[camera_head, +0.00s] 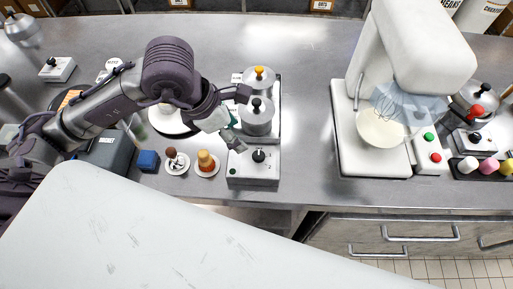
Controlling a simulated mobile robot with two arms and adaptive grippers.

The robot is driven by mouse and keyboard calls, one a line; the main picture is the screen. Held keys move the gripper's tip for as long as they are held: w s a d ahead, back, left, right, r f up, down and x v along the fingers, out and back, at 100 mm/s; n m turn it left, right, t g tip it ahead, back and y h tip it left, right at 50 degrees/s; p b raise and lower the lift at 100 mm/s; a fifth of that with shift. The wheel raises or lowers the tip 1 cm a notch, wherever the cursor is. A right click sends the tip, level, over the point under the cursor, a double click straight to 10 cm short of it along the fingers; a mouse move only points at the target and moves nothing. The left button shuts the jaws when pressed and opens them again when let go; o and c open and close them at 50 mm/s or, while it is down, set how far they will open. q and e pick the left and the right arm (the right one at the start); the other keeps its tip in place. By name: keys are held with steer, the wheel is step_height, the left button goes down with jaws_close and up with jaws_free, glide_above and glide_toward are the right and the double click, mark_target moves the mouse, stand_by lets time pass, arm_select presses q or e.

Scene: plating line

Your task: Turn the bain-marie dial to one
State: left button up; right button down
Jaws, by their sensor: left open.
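The bain-marie (275,128) stands on the steel counter with two lidded metal pots, one with a yellow knob (259,72) and one with a black knob (257,104). Its grey control box (252,178) is at the front, with a black dial (259,155) on top and a small green spot at its left. The dial's exact setting is too small to read. My left gripper (243,119) is open and empty, with its fingers spread beside the black-knobbed pot, and the lower fingertip is just up and left of the dial. My right gripper is not in view.
Left of the control box are two small plated items (206,163) and a blue block (148,160). A white stand mixer (372,150) with a bowl stands to the right. The counter between bain-marie and mixer is clear.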

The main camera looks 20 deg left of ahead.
mark_target(258, 154)
arm_select(q)
steer(key=p+x, duration=0.2)
steer(key=x, duration=0.9)
steer(key=shift+d, duration=0.15)
steer(key=shift+w+d+f+p, duration=0.15)
steer(key=shift+f+p, duration=0.15)
steer(key=shift+f, duration=0.3)
jaws_close()
steer(key=shift+f+m+b, duration=0.1)
steer(key=shift+m+b, duration=0.3)
steer(key=shift+b, duration=0.3)
steer(key=m+g+b, duration=0.1)
steer(key=m+b, duration=0.2)
steer(key=b, duration=0.1)
steer(key=m+g+b, duration=0.1)
steer(key=m+b, duration=0.2)
steer(key=b, duration=0.2)
steer(key=m+g+h+b, duration=0.1)
steer(key=m+b, duration=0.2)
steer(key=b, duration=0.1)
steer(key=shift+w+f+g+b, duration=0.1)
steer(key=shift+w+g+b, duration=0.2)
steer(key=shift+w+b, duration=0.1)
steer(key=shift+m+g+b, duration=0.4)
steer(key=shift+m+b, duration=0.65)
steer(key=shift+m, duration=0.05)
steer(key=shift+r, duration=0.25)
